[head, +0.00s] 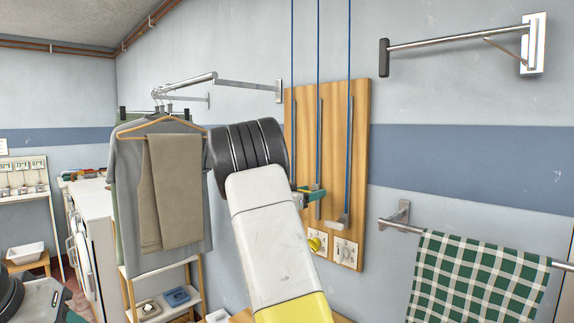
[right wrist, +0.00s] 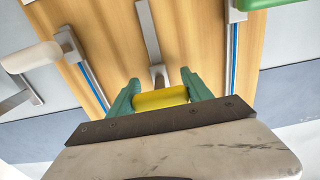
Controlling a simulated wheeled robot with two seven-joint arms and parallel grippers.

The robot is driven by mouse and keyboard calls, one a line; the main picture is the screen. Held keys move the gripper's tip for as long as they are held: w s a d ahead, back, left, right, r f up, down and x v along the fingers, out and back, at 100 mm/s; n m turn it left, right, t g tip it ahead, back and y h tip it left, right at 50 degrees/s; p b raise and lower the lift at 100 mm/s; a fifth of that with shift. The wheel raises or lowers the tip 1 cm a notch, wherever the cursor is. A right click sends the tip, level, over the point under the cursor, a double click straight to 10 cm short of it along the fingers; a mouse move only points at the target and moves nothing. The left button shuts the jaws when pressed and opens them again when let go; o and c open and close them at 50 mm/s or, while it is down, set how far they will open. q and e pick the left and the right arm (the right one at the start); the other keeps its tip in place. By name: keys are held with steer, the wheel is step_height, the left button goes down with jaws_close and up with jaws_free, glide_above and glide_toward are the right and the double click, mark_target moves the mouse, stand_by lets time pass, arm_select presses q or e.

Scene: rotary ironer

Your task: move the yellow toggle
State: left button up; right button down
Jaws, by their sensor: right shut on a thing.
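The yellow toggle (right wrist: 160,99) is a short yellow bar handle on the wooden wall board (right wrist: 118,40). In the right wrist view it lies between the two green fingers of my right gripper (right wrist: 160,95), which are shut on it. In the head view the green fingers of my right gripper (head: 310,194) show just past my arm, in front of the board (head: 358,140). There my arm covers part of the board, and I cannot make out the toggle. My left gripper does not show clearly in either view.
Beside the toggle are a white handle (right wrist: 30,57) and a green handle (right wrist: 268,3). A checked towel (head: 470,285) hangs on a rail at right; clothes (head: 165,190) hang at left.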

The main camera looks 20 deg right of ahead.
step_height(320, 180, down, 8)
steer(key=shift+f, duration=0.25)
steer(key=shift+s, duration=0.1)
steer(key=shift+c, duration=2.2)
jaws_free()
steer(key=shift+r, duration=0.1)
steer(key=shift+a, duration=0.1)
steer(key=shift+a+r, duration=0.1)
steer(key=shift+a, duration=0.15)
steer(key=v, duration=0.7)
steer(key=shift+s+a, duration=0.1)
